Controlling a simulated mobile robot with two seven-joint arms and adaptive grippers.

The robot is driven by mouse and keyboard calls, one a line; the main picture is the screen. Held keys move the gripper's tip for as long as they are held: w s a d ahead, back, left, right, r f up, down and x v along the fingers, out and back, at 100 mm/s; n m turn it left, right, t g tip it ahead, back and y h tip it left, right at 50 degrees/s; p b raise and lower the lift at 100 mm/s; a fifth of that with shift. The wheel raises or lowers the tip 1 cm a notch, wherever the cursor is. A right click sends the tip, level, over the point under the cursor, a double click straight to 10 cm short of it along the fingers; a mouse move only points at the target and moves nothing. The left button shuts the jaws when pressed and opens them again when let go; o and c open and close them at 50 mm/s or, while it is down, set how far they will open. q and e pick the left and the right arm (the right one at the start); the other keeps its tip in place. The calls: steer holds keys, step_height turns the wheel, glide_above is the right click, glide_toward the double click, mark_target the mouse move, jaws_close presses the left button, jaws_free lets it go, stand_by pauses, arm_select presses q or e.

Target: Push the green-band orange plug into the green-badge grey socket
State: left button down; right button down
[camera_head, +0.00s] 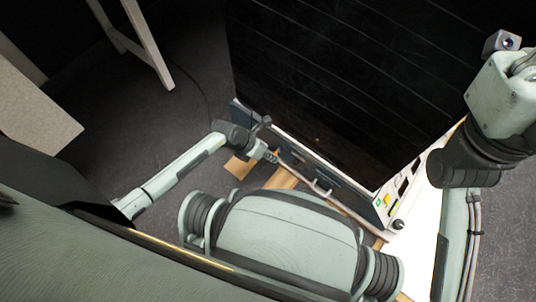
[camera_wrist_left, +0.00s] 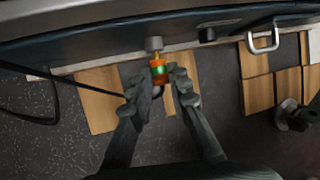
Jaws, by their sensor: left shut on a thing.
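The orange plug (camera_wrist_left: 158,70) with its green band shows in the left wrist view, between the fingertips of my left gripper (camera_wrist_left: 157,88), which is shut on it. Just above the plug in the picture is a grey socket (camera_wrist_left: 154,44) on the edge of the dark machine. The plug points at the socket and its tip appears close to or at its mouth; I cannot tell whether it is inside. No green badge can be made out on this socket. In the head view my left gripper (camera_head: 267,153) is at the machine's edge, and the plug is too small to make out. My right gripper is not visible.
The large dark machine (camera_head: 330,90) has a pale front edge with a metal handle (camera_wrist_left: 263,38) and a small black fitting (camera_wrist_left: 207,35). A black cable (camera_wrist_left: 40,117) runs at left. Wooden blocks (camera_wrist_left: 98,100) lie below. A dark knobbed part (camera_wrist_left: 291,116) stands at right.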

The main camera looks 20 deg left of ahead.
arm_select(q)
steer(key=shift+w+d, duration=0.15)
steer(key=shift+w, duration=0.3)
stand_by(0.6)
steer(key=c, duration=1.4)
jaws_free()
steer(key=shift+o, duration=0.2)
